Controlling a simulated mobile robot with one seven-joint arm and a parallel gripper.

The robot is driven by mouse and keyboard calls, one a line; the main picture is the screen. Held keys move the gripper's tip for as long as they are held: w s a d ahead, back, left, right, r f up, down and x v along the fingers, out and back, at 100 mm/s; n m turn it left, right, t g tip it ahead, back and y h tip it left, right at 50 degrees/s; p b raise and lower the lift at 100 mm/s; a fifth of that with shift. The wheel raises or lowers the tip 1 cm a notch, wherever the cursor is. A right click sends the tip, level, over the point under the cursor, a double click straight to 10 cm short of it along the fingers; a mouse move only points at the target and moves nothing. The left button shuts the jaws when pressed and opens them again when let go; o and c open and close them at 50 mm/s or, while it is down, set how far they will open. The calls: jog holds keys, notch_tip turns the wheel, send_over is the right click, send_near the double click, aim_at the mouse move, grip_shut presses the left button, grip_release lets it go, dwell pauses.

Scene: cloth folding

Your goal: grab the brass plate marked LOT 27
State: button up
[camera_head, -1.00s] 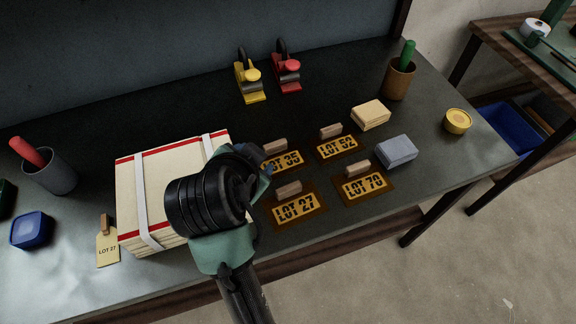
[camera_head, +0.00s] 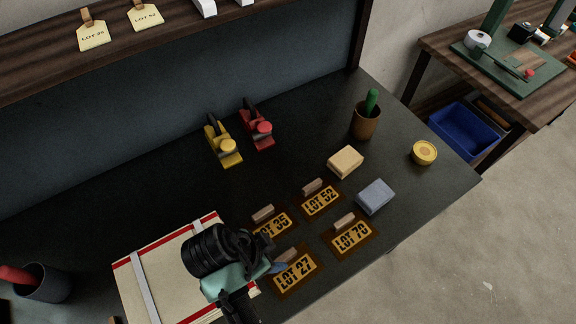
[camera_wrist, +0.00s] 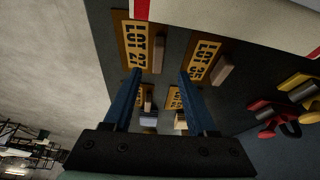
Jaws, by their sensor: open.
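The brass plate marked LOT 27 (camera_head: 295,272) lies on the dark bench near its front edge, with a wooden handle block (camera_head: 285,256) at its back edge. It also shows at the top of the wrist view (camera_wrist: 135,45). My gripper (camera_head: 277,266) is at the left of this plate in the head view and hides part of its block. In the wrist view my two blue fingers (camera_wrist: 160,75) are apart with nothing held between them. Other plates lie close by: LOT 35 (camera_head: 273,226), LOT 52 (camera_head: 321,201) and LOT 70 (camera_head: 351,236).
A cloth stack with red stripes and white straps (camera_head: 165,268) lies left of the plates. Yellow (camera_head: 225,148) and red (camera_head: 258,128) clamp-like tools stand behind. A yellow block (camera_head: 345,161) and a blue-grey block (camera_head: 376,196) sit to the right.

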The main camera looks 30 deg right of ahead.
aim_at(284, 257)
jog(key=shift+p+x, duration=0.3)
jog(key=shift+x, duration=3.1)
jog(key=shift+s, duration=0.15)
grip_shut()
